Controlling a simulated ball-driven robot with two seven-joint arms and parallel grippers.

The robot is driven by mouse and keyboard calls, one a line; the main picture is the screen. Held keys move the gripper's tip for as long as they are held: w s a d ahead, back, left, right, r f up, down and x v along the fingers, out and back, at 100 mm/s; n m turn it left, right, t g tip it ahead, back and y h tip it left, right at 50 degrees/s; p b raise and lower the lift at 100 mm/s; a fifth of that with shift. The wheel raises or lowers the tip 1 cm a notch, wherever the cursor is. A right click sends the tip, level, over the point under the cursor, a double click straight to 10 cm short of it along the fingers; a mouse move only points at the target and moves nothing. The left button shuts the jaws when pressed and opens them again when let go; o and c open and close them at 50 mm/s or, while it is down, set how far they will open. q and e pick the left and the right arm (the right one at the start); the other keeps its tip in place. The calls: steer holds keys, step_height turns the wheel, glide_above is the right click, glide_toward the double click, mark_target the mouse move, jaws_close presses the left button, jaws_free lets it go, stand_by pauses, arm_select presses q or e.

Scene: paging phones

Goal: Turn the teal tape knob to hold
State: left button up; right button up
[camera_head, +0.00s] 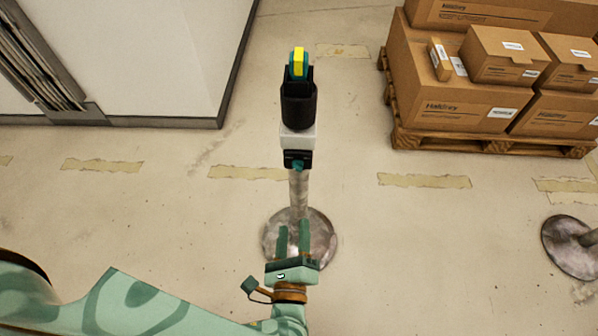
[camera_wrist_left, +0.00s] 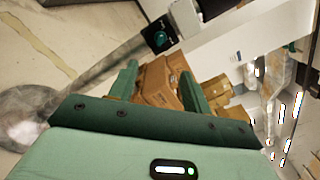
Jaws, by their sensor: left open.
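The teal tape knob (camera_head: 298,164) sits on a small black plate low on the front of the post-mounted unit, below a white block (camera_head: 298,139). It also shows in the left wrist view (camera_wrist_left: 160,39), beyond and above the fingers. My left gripper (camera_head: 293,236) is open and empty, in front of the post and below the knob in the head view, apart from it. Its two green fingers (camera_wrist_left: 158,88) also show in the left wrist view. The knob's marked positions are too small to read. My right gripper is not in view.
The post stands on a round metal base (camera_head: 318,250). A black holder (camera_head: 298,105) with a teal and yellow top (camera_head: 299,62) rises above the white block. Cartons on a pallet (camera_head: 440,140) stand at right. Another round base (camera_head: 570,250) is at the right edge. The floor between is clear.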

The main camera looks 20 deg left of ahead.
mark_target(297, 171)
arm_select(q)
steer(key=b+x, duration=0.1)
steer(key=x, duration=1.4)
steer(key=shift+w+a+b, duration=0.15)
steer(key=shift+w+b, duration=0.15)
steer(key=shift+b, duration=0.05)
steer(key=c, duration=1)
